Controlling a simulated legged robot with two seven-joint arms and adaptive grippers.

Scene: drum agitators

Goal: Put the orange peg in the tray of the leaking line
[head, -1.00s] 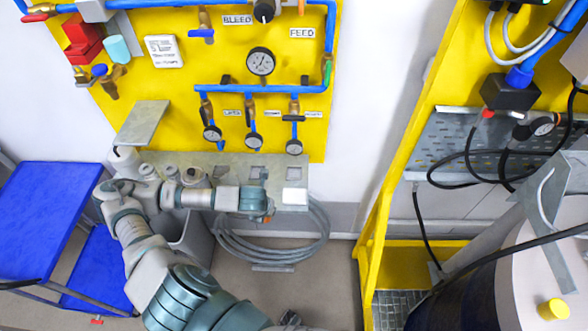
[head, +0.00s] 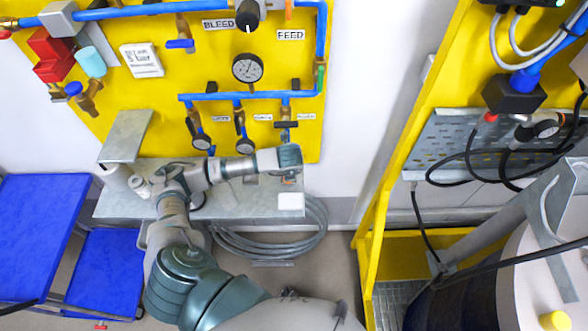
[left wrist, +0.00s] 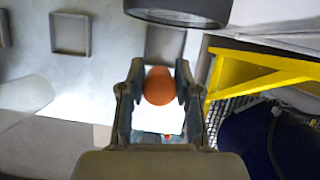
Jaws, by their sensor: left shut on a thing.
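My left gripper (head: 287,178) is above the right part of the grey shelf (head: 235,207), just below the rightmost branch line. In the left wrist view my left gripper (left wrist: 157,100) is shut on the orange peg (left wrist: 158,84), whose round end shows between the fingers. Two square trays, one at the upper left (left wrist: 70,34) and one near the top middle (left wrist: 165,45), lie on the shelf beyond the gripper. My arm hides most of the trays in the head view. I cannot tell which line leaks. My right gripper is not in view.
Two gauges (head: 201,141) (head: 245,145) hang above the shelf; the third is hidden behind my arm. A dark round rim (left wrist: 178,10) is close above the gripper in the wrist view. A white square (head: 290,201) lies at the shelf's right end. A yellow frame (head: 400,150) stands right.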

